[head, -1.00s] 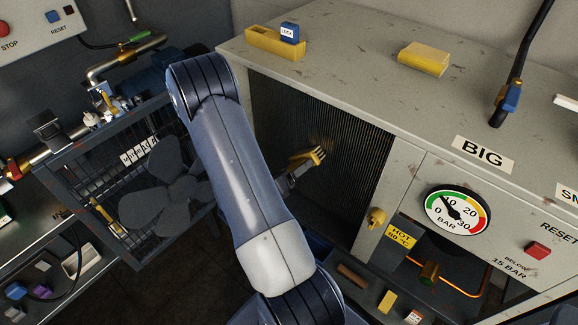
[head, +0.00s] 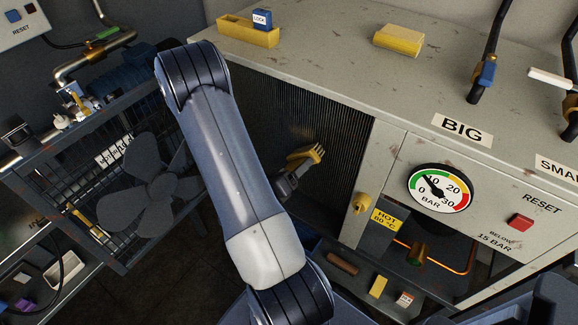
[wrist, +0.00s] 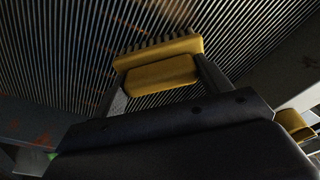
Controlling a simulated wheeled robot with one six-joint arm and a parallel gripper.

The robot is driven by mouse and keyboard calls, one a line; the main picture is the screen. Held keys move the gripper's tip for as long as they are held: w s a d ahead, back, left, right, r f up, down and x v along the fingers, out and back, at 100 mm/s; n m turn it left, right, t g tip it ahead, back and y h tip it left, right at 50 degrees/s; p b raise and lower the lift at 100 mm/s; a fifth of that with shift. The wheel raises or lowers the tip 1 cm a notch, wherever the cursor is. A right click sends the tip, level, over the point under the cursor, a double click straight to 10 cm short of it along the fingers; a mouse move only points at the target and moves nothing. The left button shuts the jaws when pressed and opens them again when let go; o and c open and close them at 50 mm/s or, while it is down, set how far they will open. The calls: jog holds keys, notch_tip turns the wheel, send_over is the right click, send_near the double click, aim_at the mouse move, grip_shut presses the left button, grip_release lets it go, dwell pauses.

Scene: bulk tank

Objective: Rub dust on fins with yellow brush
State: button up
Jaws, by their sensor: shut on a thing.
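The yellow brush (head: 303,155) is held in my gripper (head: 291,178), in front of the fins (head: 300,115) on the front of the grey cabinet. In the wrist view my gripper (wrist: 160,75) is shut on the yellow brush (wrist: 160,58), with its dark bristles facing the fins (wrist: 60,45). The bristles look close to the fins; I cannot tell whether they touch. Brownish dust marks (wrist: 120,25) show on the fins around the brush. My arm hides the left part of the fins in the head view.
A pressure gauge (head: 437,190), a yellow knob (head: 359,203) and a hot-surface label (head: 386,220) are right of the fins. A yellow sponge-like block (head: 398,40) and a yellow tray (head: 247,33) with a blue lock stand on top.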

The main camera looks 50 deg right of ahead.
aim_at(300, 163)
jog(key=shift+s+d, duration=0.15)
jog(key=shift+s, duration=0.8)
jog(key=shift+r+p, duration=0.65)
jog(key=shift+r, duration=0.4)
jog(key=shift+w+a+p, duration=0.5)
jog(key=shift+w+p, duration=0.55)
jog(key=shift+w, duration=5.25)
jog(key=shift+s+d+r+b, duration=0.15)
jog(key=shift+s+r+b, duration=0.1)
jog(key=shift+s, duration=1.8)
jog(key=shift+s+d+r+b, duration=0.15)
jog(key=shift+s+r, duration=0.1)
jog(key=shift+s, duration=1.8)
jog(key=shift+s+d+r+b, duration=0.15)
jog(key=shift+s+r+b, duration=0.1)
jog(key=shift+s, duration=2)
jog(key=shift+w+r+p, duration=0.1)
jog(key=shift+r+p, duration=0.85)
jog(key=shift+r, duration=0.15)
jog(key=w+a+p, duration=0.1)
jog(key=w+p, duration=0.1)
jog(key=w, duration=1)
jog(key=shift+w, duration=0.2)
